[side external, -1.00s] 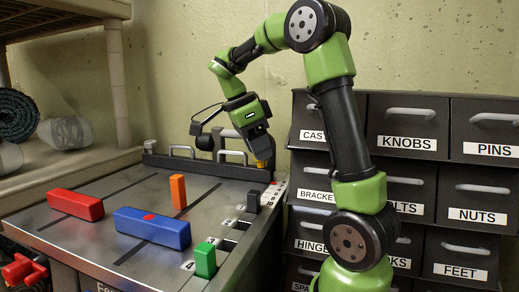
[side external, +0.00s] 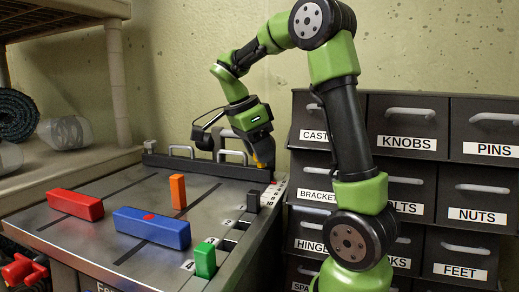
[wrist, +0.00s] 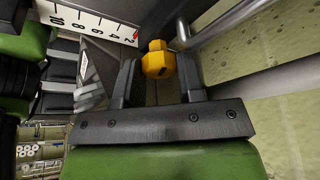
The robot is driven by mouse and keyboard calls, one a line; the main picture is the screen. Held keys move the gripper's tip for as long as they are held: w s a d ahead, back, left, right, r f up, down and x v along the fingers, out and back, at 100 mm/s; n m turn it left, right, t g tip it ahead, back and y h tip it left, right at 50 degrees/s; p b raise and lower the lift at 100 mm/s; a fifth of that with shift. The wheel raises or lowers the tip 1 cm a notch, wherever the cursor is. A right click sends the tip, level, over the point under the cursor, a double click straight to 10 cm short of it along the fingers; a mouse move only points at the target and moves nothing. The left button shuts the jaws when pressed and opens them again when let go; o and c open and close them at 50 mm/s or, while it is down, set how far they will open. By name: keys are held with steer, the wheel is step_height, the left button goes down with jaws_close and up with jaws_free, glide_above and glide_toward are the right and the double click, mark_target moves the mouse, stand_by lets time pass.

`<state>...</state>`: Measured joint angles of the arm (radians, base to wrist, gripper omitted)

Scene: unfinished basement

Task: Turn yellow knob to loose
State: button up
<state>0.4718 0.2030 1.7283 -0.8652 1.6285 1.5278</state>
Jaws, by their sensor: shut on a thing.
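The yellow knob (wrist: 158,60) is small and faceted, with a dark mark on its face. In the wrist view it sits between the two fingers of my gripper (wrist: 158,77), which is shut on it. A white numbered scale (wrist: 95,22) with a red mark near the "2" lies beside the knob. No "loose" marking is readable.
A red block (side external: 75,205), a blue bar (side external: 152,228), an upright orange block (side external: 178,191), a green block (side external: 205,261) and a dark block (side external: 253,202) stand on the bench (side external: 105,235). A rail with handles (side external: 190,164) runs along the back. Labelled drawers (side external: 410,125) stand at right.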

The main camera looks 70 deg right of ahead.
steer(key=o, duration=0.6)
steer(key=shift+r, duration=0.1)
steer(key=v, duration=0.9)
steer(key=shift+w+a+r, duration=0.1)
steer(key=shift+a+r, duration=0.05)
steer(key=shift+r, duration=0.25)
steer(key=shift+o, duration=0.2)
